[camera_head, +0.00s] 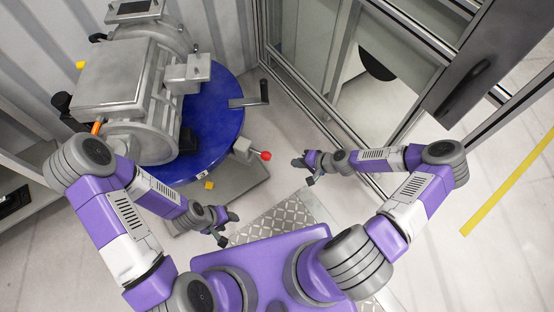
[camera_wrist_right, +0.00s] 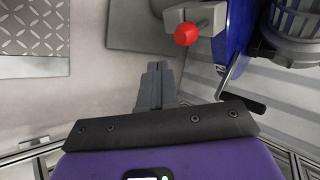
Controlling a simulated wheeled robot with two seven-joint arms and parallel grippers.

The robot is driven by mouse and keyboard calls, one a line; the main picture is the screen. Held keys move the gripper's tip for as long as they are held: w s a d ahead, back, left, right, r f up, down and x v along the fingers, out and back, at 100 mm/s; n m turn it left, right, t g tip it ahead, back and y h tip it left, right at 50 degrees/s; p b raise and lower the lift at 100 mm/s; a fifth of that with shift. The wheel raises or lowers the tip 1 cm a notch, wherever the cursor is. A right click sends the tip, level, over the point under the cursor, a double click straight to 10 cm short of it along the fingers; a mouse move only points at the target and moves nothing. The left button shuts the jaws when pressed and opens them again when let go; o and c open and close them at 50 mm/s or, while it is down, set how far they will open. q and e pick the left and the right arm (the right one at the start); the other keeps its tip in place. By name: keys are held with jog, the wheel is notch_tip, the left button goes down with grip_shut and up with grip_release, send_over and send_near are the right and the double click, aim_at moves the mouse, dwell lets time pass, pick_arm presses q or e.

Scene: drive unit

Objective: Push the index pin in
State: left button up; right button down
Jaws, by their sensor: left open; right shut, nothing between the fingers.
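The index pin has a red knob (camera_head: 266,156) that sticks out to the right from a grey block (camera_head: 243,150) at the edge of the blue round table. In the right wrist view the red knob (camera_wrist_right: 186,34) and its grey block show beyond the fingers, above and slightly right. My right gripper (camera_head: 300,164) is shut and empty, a short way right of the knob and apart from it. Its closed fingers also show in the right wrist view (camera_wrist_right: 156,70). My left gripper (camera_head: 230,228) is open and empty, below the knob in the head view.
The blue turntable (camera_head: 220,120) carries a large grey drive unit (camera_head: 130,85). A dark crank handle (camera_head: 252,97) juts from the table's right side. A glass-and-metal frame (camera_head: 335,120) stands close on the right. Bare floor lies between the knob and my right gripper.

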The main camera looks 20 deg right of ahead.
aim_at(266, 156)
pick_arm(q)
notch_tip(266, 156, down, 3)
jog(key=shift+r+b, duration=0.15)
jog(key=shift+b, duration=1)
pick_arm(e)
jog(key=w+a+f, duration=0.4)
jog(key=w+a, duration=0.1)
jog(key=a, duration=0.1)
jog(key=shift+w+a+f, duration=0.2)
jog(key=shift+w+a, duration=0.15)
